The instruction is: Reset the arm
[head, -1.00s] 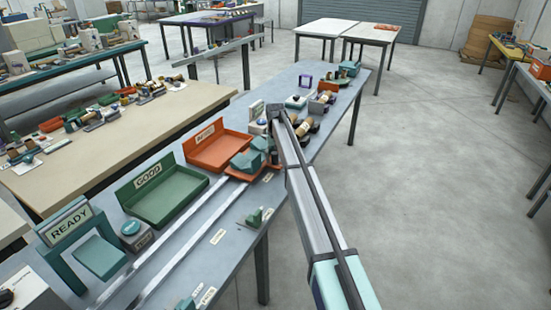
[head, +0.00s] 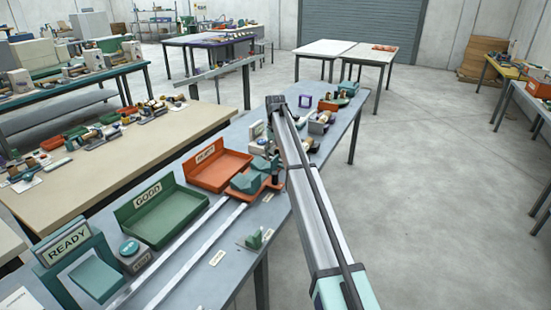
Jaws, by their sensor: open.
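My arm reaches from the lower right of the head view up over the long grey-blue bench (head: 205,290). Its dark far joint (head: 275,103) shows above the right part of the bench. My gripper cannot be made out; the end of the arm beyond that joint is hidden. On the bench stand a teal READY stand (head: 68,243), a green GOOD tray (head: 165,215) and an orange tray (head: 222,170). A teal block on an orange base (head: 248,183) stands beside the orange tray, close left of my arm. Both trays look empty.
Two light rails (head: 185,250) run along the bench. A small green part (head: 254,240) stands near its front edge. A tan bench (head: 110,180) lies left. The floor (head: 430,200) to the right is clear.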

